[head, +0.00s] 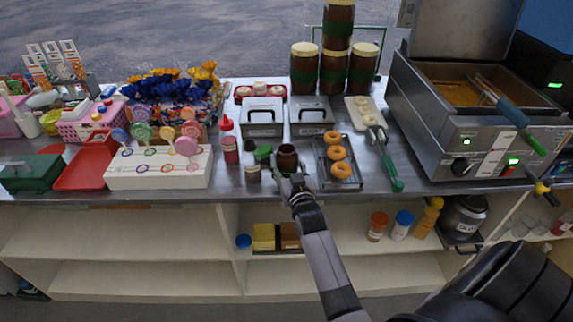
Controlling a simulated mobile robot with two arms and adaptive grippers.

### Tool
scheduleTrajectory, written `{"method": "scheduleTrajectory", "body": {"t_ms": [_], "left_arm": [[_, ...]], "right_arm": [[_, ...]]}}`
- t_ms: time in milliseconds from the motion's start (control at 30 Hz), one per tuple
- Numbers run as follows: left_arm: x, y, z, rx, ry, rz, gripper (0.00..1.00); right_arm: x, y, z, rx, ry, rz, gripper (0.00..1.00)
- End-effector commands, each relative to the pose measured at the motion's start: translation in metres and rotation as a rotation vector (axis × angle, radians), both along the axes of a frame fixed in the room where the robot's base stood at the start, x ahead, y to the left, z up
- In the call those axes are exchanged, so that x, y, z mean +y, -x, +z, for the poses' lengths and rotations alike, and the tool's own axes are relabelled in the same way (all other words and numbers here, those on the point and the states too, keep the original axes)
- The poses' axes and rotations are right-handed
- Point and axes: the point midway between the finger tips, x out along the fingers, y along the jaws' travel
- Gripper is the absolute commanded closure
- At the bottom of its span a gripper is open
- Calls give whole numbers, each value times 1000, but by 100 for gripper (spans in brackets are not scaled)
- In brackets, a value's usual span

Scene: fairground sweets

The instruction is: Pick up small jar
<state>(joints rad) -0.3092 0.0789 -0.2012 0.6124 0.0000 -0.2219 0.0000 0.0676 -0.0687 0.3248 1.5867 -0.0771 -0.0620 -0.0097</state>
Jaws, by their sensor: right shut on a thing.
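A small dark brown jar (287,158) is upright near the front edge of the steel counter, with its open-looking top showing. My right gripper (289,176) reaches up from below and is shut on the jar at its near side. The fingers hide the jar's lower part, so I cannot tell whether its base touches the counter. My left gripper is not in view.
Close left are a small grey-lidded jar (253,174), a green lid-like piece (263,153) and a red-topped bottle (228,143). A wire rack (322,166) with doughnuts is close right. Two lidded metal bins (264,129) stand behind. Open shelves lie below.

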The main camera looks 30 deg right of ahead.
Motion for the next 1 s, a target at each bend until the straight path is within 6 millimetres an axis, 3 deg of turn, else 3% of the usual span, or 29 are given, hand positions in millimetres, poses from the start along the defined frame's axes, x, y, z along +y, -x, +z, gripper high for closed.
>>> {"method": "scheduleTrajectory", "body": {"t_ms": [300, 467, 800, 1000], "left_arm": [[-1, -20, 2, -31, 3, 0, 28], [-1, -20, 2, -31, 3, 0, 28], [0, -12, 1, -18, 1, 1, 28], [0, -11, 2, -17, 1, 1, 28]], "right_arm": [[0, -1, 3, -8, 3, 0, 85], [0, -1, 4, -8, 3, 0, 95], [0, -1, 9, -10, 4, 0, 95], [0, -1, 34, -13, 4, 0, 95]]}}
